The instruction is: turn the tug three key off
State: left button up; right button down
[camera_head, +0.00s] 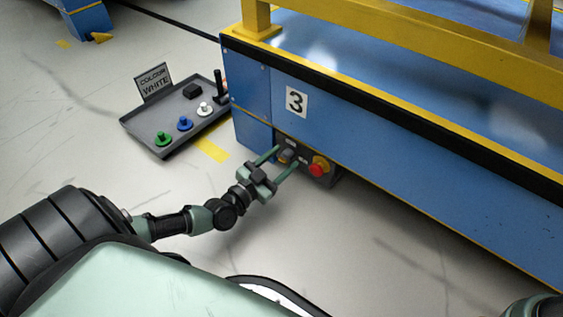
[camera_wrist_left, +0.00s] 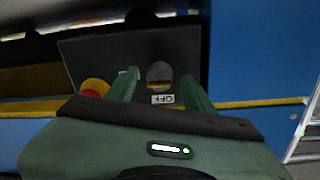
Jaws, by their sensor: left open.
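The blue tug with the number 3 plate (camera_head: 296,101) stands at the right in the head view. Low on its side is a dark control panel (camera_head: 325,180) with a grey key switch (camera_head: 287,155) and a red button on a yellow base (camera_head: 319,166). My left gripper (camera_head: 288,156) is open, with one finger on each side of the key switch. In the left wrist view the round grey key switch (camera_wrist_left: 159,74) lies between the green fingers, above an OFF label (camera_wrist_left: 163,99). I cannot tell whether the fingers touch it. My right gripper is not in view.
A grey tray (camera_head: 166,151) with green, blue and white knobs and a COLOUR WHITE sign (camera_head: 153,82) lies on the floor left of the tug. A yellow rail (camera_head: 420,55) runs along the tug's top. The floor in front of the tug is clear.

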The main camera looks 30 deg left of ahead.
pick_arm(q)
grip_shut()
jog(key=n+p, duration=0.2)
jog(key=n, duration=0.1)
jog(key=shift+n, duration=0.3)
jog(key=n+p, duration=0.1)
jog(key=n, duration=0.3)
jog(key=shift+n+p, duration=0.35)
jog(key=shift+n, duration=0.05)
jog(key=n, duration=0.4)
jog(key=shift+f+n+t+p, duration=0.1)
jog(key=shift+n+t+p, duration=0.2)
jog(key=shift+p, duration=0.1)
jog(key=shift+f+n+y, duration=0.1)
jog(key=shift+n+y, duration=0.2)
jog(key=shift+n, duration=2.4)
